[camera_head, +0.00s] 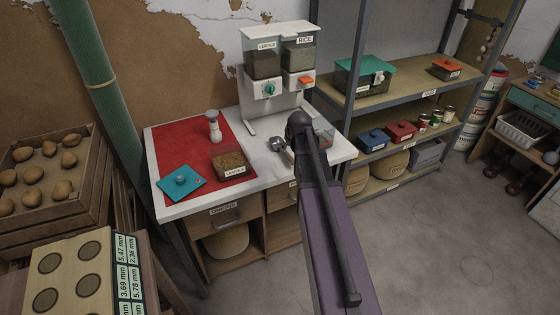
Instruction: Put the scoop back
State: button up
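A small shiny metal object (277,143), which looks like the scoop, is on the white counter (262,164) just left of my arm. It is small in the picture, and my arm is close to it, so I cannot tell whether anything touches it. My arm rises from the bottom of the view, and its dark upper end is over the counter. A clear container (229,165) labelled for lentils, with brown contents, stands on the red mat (170,150). Its teal lid (181,181) seems to lie to its left.
A dispenser (279,60) for lentils and rice stands at the counter's back. A white-topped shaker (213,126) stands on the mat. Another clear container (324,136) is partly hidden by my arm. Metal shelving (400,93) stands right, a potato crate (45,213) left. Floor is clear at lower right.

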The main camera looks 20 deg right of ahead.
jog(key=s+a+f+g+y, duration=0.1)
jog(key=s+a+g, duration=0.4)
jog(key=s+a, duration=1.4)
jog(key=a+f, duration=0.1)
jog(key=a, duration=0.2)
jog(key=shift+s+a+f+m+g, duration=0.15)
jog(key=shift+s+m+g, duration=0.15)
jog(key=shift+s, duration=0.1)
